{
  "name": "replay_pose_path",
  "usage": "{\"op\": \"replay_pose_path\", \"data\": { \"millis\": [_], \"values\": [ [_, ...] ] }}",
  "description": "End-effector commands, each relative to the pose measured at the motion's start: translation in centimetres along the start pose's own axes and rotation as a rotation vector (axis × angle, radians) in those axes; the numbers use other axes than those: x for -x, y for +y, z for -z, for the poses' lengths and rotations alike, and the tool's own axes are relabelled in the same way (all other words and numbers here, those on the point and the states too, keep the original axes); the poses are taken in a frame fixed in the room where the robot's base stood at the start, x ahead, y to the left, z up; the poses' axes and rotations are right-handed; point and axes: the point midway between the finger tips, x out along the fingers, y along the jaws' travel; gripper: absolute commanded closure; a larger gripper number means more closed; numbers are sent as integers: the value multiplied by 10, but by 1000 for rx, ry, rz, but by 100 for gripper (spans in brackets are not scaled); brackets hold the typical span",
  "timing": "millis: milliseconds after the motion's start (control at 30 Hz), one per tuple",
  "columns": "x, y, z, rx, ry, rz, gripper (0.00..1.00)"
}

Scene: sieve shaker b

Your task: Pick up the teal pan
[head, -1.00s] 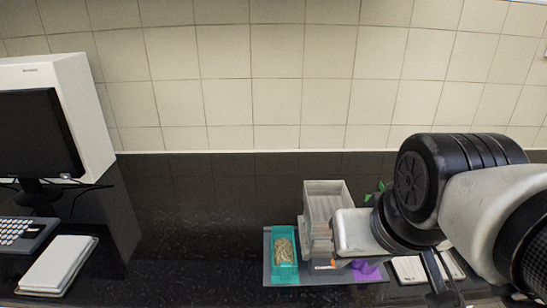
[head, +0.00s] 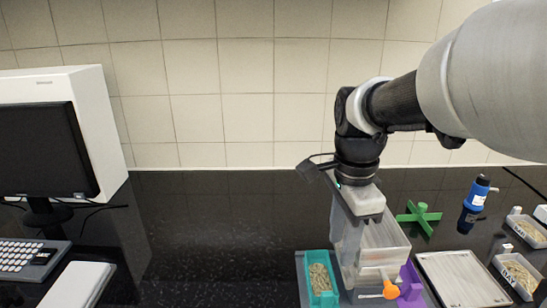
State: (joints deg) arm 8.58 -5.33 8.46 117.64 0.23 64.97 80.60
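The teal pan (head: 325,300) is in the head view at the lower middle. It is a narrow open box with tan grains (head: 319,278) in it, and it sits at the left end of a grey tray (head: 299,272). My gripper (head: 364,204) hangs above and to the right of the pan, in front of the clear sieve box (head: 385,256). It looks apart from the pan. Its fingertips do not show clearly against the clear box, so I cannot tell whether they are apart.
A green cross-shaped part (head: 419,217), a blue bottle (head: 477,192), a flat white-topped plate (head: 461,279) and grain trays (head: 519,277) lie farther right. The dark counter left of the pan is clear.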

Motion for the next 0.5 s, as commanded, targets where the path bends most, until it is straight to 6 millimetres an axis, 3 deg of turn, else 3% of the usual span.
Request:
{"op": "replay_pose_path", "data": {
  "millis": [100,267,500],
  "values": [
    [-8,-8,2,-122,-12,-37,63],
    [-22,-10,2,-165,-15,-50,63],
    [-74,-6,0,-162,-15,-53,63]
  ]
}}
